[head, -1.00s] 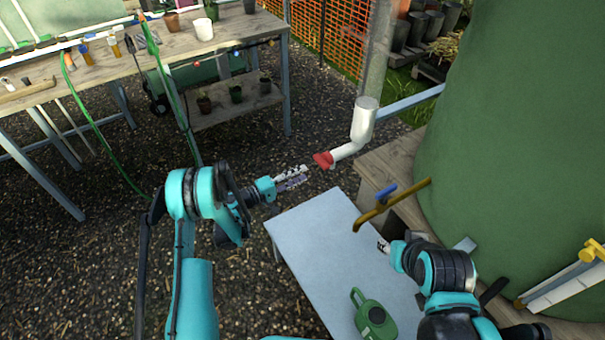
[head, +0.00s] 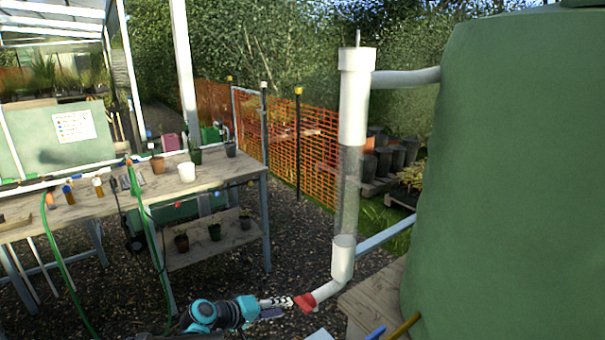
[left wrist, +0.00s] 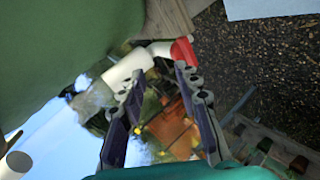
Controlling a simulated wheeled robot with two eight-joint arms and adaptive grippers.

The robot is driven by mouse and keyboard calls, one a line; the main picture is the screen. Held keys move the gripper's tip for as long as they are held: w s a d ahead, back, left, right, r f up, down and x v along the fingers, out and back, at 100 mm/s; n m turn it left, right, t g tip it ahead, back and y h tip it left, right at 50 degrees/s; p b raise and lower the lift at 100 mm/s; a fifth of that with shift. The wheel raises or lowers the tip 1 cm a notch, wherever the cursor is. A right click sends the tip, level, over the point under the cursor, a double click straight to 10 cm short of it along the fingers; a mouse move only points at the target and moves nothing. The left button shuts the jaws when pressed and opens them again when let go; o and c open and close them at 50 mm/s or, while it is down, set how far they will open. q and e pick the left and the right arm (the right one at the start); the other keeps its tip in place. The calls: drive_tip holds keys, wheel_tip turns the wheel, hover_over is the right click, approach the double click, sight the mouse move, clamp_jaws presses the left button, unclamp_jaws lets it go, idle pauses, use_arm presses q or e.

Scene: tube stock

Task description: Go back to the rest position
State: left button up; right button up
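My left gripper (head: 284,306) is low in the middle of the head view, with its fingertips near the red end piece (head: 304,302) of a white elbow pipe (head: 327,289). In the left wrist view the two fingers of my left gripper (left wrist: 158,74) stand apart with nothing between them. There the red end piece (left wrist: 182,51) shows just past the right fingertip; whether they touch I cannot tell. The white upright pipe (head: 353,105) has a clear section (head: 347,190) in its middle. My right gripper is outside both current views.
A big green tank (head: 510,180) fills the right side, beside a wooden platform (head: 372,300). A wooden bench (head: 215,176) with pots stands at the left. Orange mesh fence (head: 315,150) runs behind. A tap's blue handle (head: 376,332) shows at the bottom edge.

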use_arm(q)
drive_tip(key=s+a+r+m+y, duration=0.1)
drive_tip(key=s+a+y, duration=0.2)
drive_tip(key=s, duration=0.6)
drive_tip(key=s+a+r+m+y, duration=0.1)
drive_tip(key=s+a+y, duration=0.2)
drive_tip(key=s, duration=0.6)
drive_tip(key=s+a+r+m+y, duration=0.2)
drive_tip(key=s+a, duration=0.3)
drive_tip(key=s, duration=0.4)
drive_tip(key=shift+s+g+y, duration=0.3)
drive_tip(key=shift+s+y, duration=0.05)
drive_tip(key=shift+y, duration=0.15)
